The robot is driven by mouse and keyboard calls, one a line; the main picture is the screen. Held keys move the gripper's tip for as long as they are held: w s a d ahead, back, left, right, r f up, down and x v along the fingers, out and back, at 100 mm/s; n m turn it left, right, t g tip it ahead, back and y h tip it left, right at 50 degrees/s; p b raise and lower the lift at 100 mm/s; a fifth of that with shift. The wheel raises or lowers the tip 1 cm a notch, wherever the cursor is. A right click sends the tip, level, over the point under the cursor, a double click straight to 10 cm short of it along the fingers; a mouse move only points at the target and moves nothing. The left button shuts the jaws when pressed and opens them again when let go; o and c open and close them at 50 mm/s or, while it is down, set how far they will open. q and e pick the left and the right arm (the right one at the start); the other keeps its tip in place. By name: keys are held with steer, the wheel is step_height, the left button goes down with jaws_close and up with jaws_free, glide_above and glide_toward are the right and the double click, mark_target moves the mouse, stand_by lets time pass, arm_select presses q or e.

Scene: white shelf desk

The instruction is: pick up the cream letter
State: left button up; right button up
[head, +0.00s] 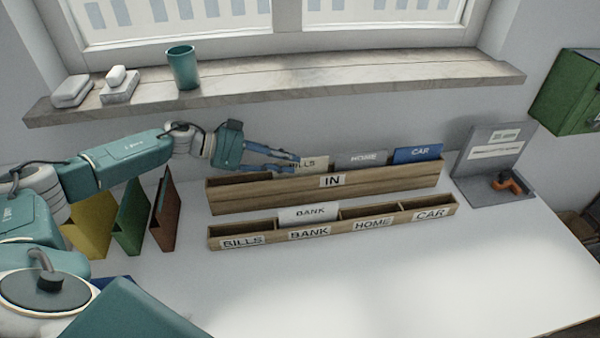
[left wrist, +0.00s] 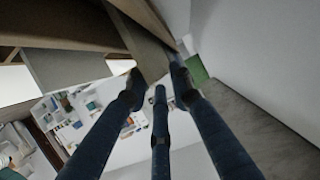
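The cream letter (head: 314,164), marked BILLS, stands upright in the left part of the long wooden IN holder (head: 225,195). My left gripper (head: 292,164) reaches in from the left, its fingers at the letter's left edge and partly covering it. In the left wrist view its fingers (left wrist: 157,78) are spread, with a tan panel (left wrist: 146,45) showing between them, probably the letter. Contact cannot be made out. My right gripper is not in view.
A grey HOME letter (head: 361,159) and blue CAR letter (head: 418,153) stand in the same holder. In front, a compartmented holder (head: 342,227) has a white BANK letter (head: 309,213). The windowsill (head: 320,76) overhangs behind. Coloured folders (head: 131,218) stand left; the front desk is clear.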

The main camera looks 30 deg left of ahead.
mark_target(300, 172)
arm_select(q)
steer(key=b+x, duration=0.1)
steer(key=x, duration=0.2)
steer(key=shift+w+d+f, duration=0.1)
steer(key=shift+w+d, duration=0.1)
steer(key=shift+d, duration=0.05)
jaws_close()
